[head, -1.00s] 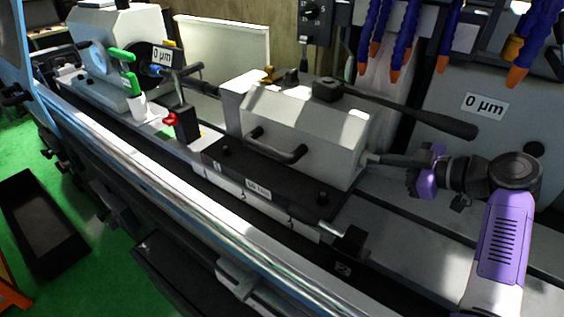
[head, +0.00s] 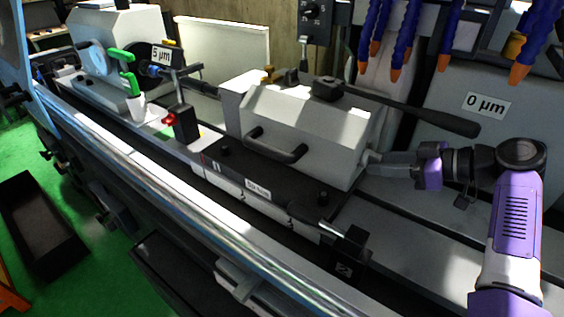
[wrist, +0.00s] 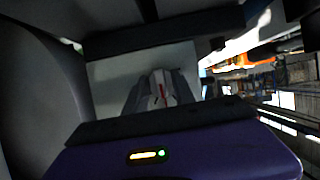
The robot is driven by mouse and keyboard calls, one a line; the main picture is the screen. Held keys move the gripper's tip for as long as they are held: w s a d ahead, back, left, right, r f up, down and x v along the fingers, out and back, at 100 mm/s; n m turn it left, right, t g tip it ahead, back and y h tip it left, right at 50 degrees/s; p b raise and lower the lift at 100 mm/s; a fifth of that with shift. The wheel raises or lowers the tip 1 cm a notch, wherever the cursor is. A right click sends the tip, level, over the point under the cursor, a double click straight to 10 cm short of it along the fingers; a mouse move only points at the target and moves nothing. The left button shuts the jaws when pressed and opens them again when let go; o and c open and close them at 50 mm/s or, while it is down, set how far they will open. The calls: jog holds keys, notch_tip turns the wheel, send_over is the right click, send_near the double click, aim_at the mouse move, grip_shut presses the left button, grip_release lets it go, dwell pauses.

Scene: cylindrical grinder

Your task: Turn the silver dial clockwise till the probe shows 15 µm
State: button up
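The silver dial is at the right end of the grey tailstock (head: 310,120), mostly covered by my fingers in the head view. In the wrist view a pale part with a red mark (wrist: 162,92), seemingly the dial, sits between the fingers. My gripper (head: 378,160) reaches it from the right and looks closed around it; it also shows in the wrist view (wrist: 160,80). The probe's label (head: 161,55) at the left reads 5 µm. The probe stand (head: 183,122) with a red knob is below it.
A second label (head: 487,104) on the grey housing at right reads 0 µm. A black lever (head: 430,112) extends above my gripper. Blue hoses with orange nozzles (head: 398,45) hang behind. A black handle (head: 275,146) sticks out at the tailstock's front.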

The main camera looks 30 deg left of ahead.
jog(key=shift+s+a, duration=0.1)
jog(key=p+v, duration=0.1)
jog(key=v, duration=0.6)
dwell(0.4)
dwell(1.9)
